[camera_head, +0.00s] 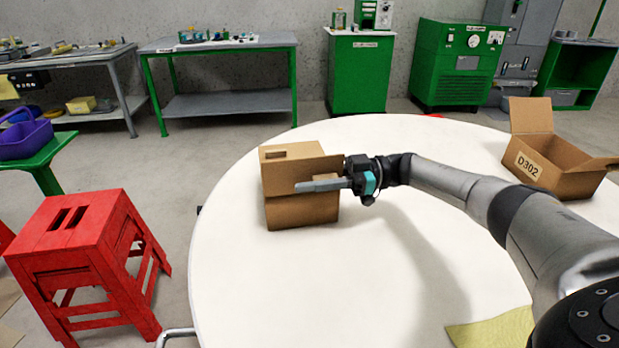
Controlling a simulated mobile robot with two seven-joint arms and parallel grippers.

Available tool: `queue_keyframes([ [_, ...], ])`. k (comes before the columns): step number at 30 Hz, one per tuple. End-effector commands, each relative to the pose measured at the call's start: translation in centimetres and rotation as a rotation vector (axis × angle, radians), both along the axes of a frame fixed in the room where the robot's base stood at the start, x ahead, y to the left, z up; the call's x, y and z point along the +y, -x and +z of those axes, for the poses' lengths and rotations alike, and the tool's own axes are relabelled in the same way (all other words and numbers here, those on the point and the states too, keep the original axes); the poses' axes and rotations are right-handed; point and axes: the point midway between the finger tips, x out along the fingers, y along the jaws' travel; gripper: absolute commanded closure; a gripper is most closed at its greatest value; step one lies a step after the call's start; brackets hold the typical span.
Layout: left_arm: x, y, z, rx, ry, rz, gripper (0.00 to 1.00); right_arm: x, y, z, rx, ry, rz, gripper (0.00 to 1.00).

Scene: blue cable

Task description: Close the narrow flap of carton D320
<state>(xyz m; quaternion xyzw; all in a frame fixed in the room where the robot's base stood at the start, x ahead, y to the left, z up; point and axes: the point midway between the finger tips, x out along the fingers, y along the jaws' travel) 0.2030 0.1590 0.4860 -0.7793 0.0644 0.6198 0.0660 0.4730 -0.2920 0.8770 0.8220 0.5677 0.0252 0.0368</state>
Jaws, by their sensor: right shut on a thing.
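A brown carton (302,213) stands on the white round table, left of its middle. I can read no label on it. A slot shows in its upper left part, and a lighter panel (292,170) rises above the darker lower side. My right gripper (299,186) reaches in from the right, its grey fingers together and pointing left across the carton's near side. It seems shut on a flap of this carton; the fingers hide the gripped edge. My left gripper is not in view.
A second, open carton labelled D302 (555,165) stands at the table's right with flaps up. A yellow-green cloth (490,332) lies at the near edge. A red stool (80,240) stands left of the table (250,290). The table's near left is clear.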

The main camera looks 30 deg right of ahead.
Motion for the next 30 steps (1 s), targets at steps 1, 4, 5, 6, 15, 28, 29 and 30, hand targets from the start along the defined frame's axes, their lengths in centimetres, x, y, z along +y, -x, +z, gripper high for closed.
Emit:
queue_keyframes([
  [1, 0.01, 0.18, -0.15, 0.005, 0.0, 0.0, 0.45, 0.02, -0.01, -0.16, 0.026, -0.003, 0.001, 1.0],
  [4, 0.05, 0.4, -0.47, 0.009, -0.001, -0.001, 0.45, -0.01, -0.11, -0.15, 0.058, -0.015, 0.002, 1.0],
  [5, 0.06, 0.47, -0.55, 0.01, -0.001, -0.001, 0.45, -0.03, -0.13, -0.15, 0.066, -0.018, 0.002, 1.0],
  [6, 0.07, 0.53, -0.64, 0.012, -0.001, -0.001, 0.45, -0.05, -0.17, -0.15, 0.073, -0.021, 0.002, 1.0],
  [15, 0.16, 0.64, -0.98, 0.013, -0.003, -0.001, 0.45, -0.12, -0.26, -0.14, 0.099, -0.03, 0.001, 1.0],
  [28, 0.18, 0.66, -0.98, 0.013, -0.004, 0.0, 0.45, -0.11, -0.28, -0.02, 0.096, -0.032, 0.002, 0.54],
  [29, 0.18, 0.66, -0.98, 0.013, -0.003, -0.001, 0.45, -0.11, -0.29, 0.0, 0.095, -0.032, 0.002, 0.51],
  [30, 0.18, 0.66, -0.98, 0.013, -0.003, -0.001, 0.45, -0.11, -0.3, 0.02, 0.095, -0.033, 0.001, 0.47],
])
